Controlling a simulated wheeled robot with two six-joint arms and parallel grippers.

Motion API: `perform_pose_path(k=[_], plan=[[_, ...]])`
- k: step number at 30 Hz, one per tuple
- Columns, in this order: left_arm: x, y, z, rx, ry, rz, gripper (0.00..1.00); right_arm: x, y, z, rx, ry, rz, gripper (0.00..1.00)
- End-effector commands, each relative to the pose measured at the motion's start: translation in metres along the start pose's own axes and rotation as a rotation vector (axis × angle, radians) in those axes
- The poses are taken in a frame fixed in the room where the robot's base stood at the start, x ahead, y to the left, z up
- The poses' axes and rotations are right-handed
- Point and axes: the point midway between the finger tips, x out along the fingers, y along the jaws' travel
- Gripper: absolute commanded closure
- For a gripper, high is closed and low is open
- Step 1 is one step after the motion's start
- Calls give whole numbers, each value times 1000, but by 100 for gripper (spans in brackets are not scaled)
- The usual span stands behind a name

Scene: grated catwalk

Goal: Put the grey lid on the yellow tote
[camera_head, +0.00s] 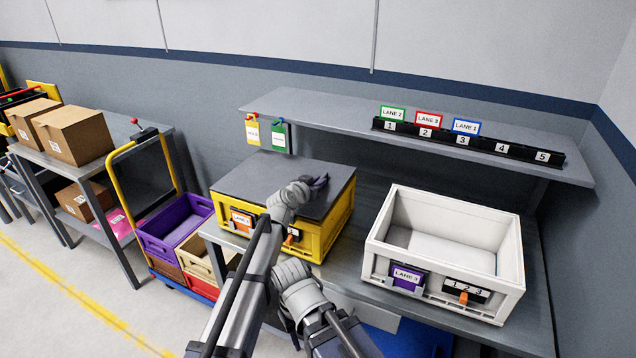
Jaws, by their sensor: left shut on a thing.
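The yellow tote (323,238) stands on the grey bench left of the white tote. The flat dark grey lid (262,172) lies over its top and covers the opening. The lid looks level and lined up with the rim; I cannot tell whether it is fully seated. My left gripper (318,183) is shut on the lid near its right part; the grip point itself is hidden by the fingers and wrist. My left arm crosses in front of the tote and hides part of its front. My right gripper is not in view.
An open, empty white tote (447,222) stands to the right on the bench. A shelf (330,113) with lane cards and a numbered black rail (470,141) hangs above. A cart (160,265) with purple, tan and red crates stands left. Cardboard boxes (75,133) sit further left.

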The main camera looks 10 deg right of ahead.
Motion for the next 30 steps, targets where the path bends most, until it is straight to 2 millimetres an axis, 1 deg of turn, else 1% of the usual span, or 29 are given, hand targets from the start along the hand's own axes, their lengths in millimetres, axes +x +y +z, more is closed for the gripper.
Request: perform_pose_path(k=[14, 30], plan=[[0, 0, 0, 2, 1, -1, 100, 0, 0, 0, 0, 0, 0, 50], [2, 0, 7, 2, 1, -1, 100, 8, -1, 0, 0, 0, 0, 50]])
